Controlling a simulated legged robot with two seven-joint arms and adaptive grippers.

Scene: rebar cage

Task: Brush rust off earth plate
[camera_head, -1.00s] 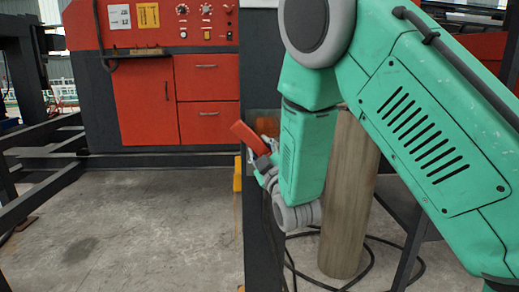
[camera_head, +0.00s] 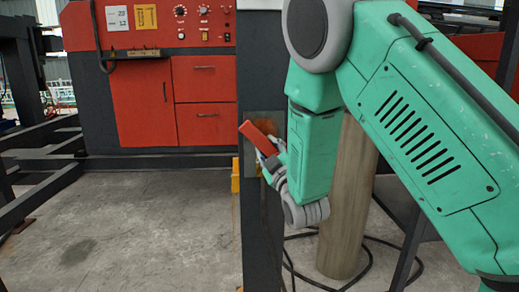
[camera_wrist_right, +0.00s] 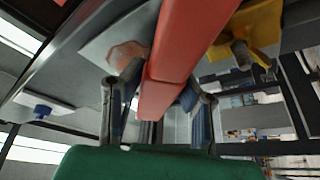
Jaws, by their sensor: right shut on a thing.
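The earth plate (camera_head: 279,118) is a grey metal plate on the dark upright post, with an orange-brown rust patch (camera_head: 265,126). In the right wrist view the plate (camera_wrist_right: 97,47) is at upper left, and its rust patch (camera_wrist_right: 127,56) is beside the brush. My right gripper (camera_head: 274,164) is shut on a red block-like brush (camera_head: 257,142), held tilted in front of the plate and covering part of it. The brush (camera_wrist_right: 180,45) runs between the fingers in the wrist view. I cannot tell whether it touches the plate. My left gripper is not in view.
A yellow bracket (camera_wrist_right: 252,32) with a bolt sits beside the brush in the wrist view. The dark post (camera_head: 256,220) stands in front of a round column (camera_head: 347,205) with black cable on the floor. A red cabinet (camera_head: 145,100) stands behind.

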